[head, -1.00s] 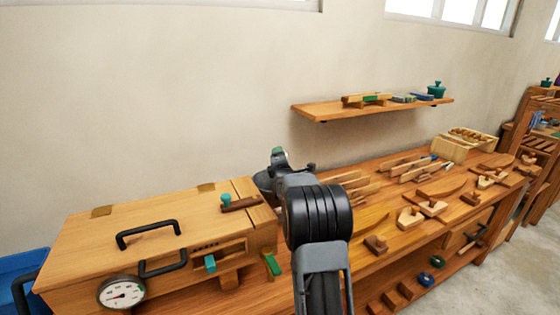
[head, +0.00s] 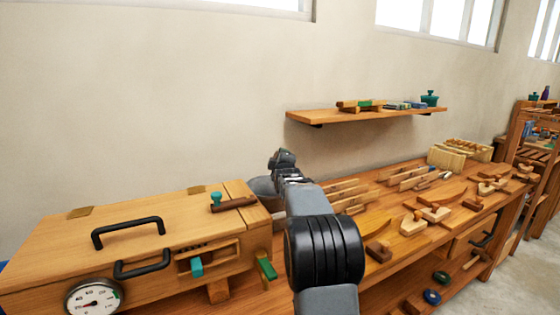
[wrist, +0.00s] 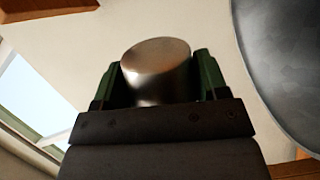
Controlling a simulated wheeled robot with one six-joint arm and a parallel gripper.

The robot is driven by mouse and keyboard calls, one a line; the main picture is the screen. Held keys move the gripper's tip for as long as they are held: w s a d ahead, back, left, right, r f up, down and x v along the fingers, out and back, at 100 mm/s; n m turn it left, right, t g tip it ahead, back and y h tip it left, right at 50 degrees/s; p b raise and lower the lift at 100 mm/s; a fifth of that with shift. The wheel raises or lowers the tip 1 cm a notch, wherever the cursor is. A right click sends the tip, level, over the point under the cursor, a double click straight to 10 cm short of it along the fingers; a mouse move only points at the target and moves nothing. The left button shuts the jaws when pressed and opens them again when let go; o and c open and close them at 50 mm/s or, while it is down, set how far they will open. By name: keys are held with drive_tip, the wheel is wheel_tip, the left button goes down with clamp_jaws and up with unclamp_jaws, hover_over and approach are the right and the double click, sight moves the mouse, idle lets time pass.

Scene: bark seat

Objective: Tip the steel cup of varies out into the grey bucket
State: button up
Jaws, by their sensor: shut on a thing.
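The steel cup (wrist: 155,72) shows in the wrist view, a shiny short cylinder between the green fingers of my gripper (wrist: 160,80). My gripper is shut on it. The wrist view is tilted, with wall and window behind the cup; what is inside the cup cannot be seen. The grey bucket (wrist: 292,62) is a large curved grey surface at the right of the wrist view, apart from the cup. In the head view the bucket (head: 262,187) shows beside the wooden chest, partly hidden by my arm. The gripper (head: 283,158) is small there, above the bucket.
A wooden chest (head: 60,250) with black handles and a dial (head: 94,299) stands at left. The bench (head: 385,225) at right holds several wooden tools and blocks. A wall shelf (head: 365,115) hangs behind, and a slatted box (head: 446,158) stands at the bench's far end.

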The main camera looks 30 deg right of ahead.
drive_tip(key=shift+s+d+r+m+p, duration=0.1)
drive_tip(key=shift+d+r+m+p, duration=0.15)
drive_tip(key=shift+m+p, duration=0.9)
drive_tip(key=shift+d+r+m+p, duration=0.1)
drive_tip(key=shift+r+m+p, duration=0.15)
drive_tip(key=shift+p, duration=1.8)
drive_tip(key=m+p, duration=0.1)
drive_tip(key=p, duration=0.3)
drive_tip(key=d+m+y+p, duration=0.1)
drive_tip(key=m+p, duration=0.1)
drive_tip(key=p, duration=0.3)
drive_tip(key=shift+s+r+m, duration=0.1)
drive_tip(key=shift+s+m, duration=0.1)
drive_tip(key=shift+m, duration=0.1)
drive_tip(key=m+p, duration=0.2)
drive_tip(key=m+y+p, duration=0.1)
drive_tip(key=m, duration=0.1)
drive_tip(key=shift+w+a+r, duration=0.1)
drive_tip(key=shift+a+r, duration=0.1)
drive_tip(key=shift+r, duration=0.05)
drive_tip(key=shift+a+m+y+p, duration=0.1)
drive_tip(key=shift+m+y+p, duration=0.2)
drive_tip(key=shift+m+p, duration=0.6)
drive_tip(key=shift+f, duration=0.1)
